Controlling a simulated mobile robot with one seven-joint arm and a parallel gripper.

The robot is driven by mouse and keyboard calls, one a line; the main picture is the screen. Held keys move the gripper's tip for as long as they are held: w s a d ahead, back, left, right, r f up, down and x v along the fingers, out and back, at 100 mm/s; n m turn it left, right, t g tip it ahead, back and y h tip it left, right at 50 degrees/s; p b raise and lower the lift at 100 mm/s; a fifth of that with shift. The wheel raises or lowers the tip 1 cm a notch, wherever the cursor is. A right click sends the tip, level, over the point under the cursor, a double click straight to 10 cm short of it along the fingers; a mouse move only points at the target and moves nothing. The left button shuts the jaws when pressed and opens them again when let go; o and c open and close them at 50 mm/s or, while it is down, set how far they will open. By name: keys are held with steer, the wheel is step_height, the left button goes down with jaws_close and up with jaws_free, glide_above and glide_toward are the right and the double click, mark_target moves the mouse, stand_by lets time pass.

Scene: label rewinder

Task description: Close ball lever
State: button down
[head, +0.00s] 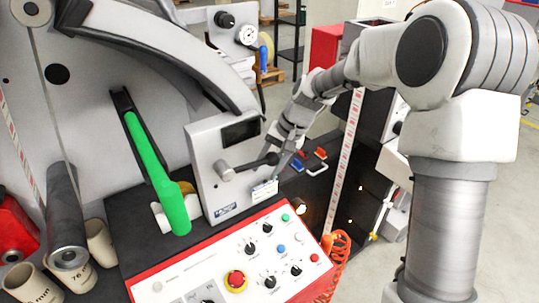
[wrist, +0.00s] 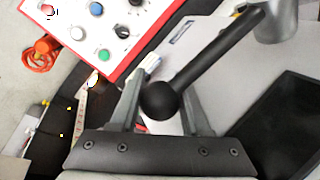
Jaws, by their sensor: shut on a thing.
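The ball lever (head: 247,166) is a dark rod with a black ball end, fixed to a grey hub on the front of a light grey box. In the head view it points right and slightly up from the hub. My gripper (head: 277,160) is at the ball end, coming from the right. In the wrist view the black ball (wrist: 159,100) sits between the two fingers of my gripper (wrist: 163,108), and the rod runs up and right to the hub (wrist: 275,20). The fingers are shut on the ball; the exact contact is partly hidden.
A red-edged control panel (head: 215,262) with buttons and knobs lies below the lever. A green handle (head: 157,175) stands to the left. Red and blue handled tools (head: 310,157) lie behind my gripper. A coiled orange hose (head: 338,258) hangs at the panel's right.

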steer(key=shift+s+a+f+g+y+b, duration=0.15)
steer(key=shift+s+a+f+g+y, duration=0.1)
steer(key=shift+f+y, duration=0.25)
steer(key=shift+s+a+f+g+y+b, duration=0.1)
steer(key=shift+a+f+g+y+b, duration=0.15)
steer(key=shift+f+y, duration=0.3)
steer(key=shift+s+a+f+g+y+b, duration=0.1)
steer(key=shift+s+a+f+g+y, duration=0.2)
steer(key=shift+f, duration=0.3)
steer(key=shift+c, duration=1.9)
jaws_free()
steer(key=shift+w, duration=0.1)
steer(key=shift+d, duration=0.1)
steer(key=v, duration=1.7)
steer(key=shift+w+d, duration=0.1)
steer(key=shift+d, duration=0.05)
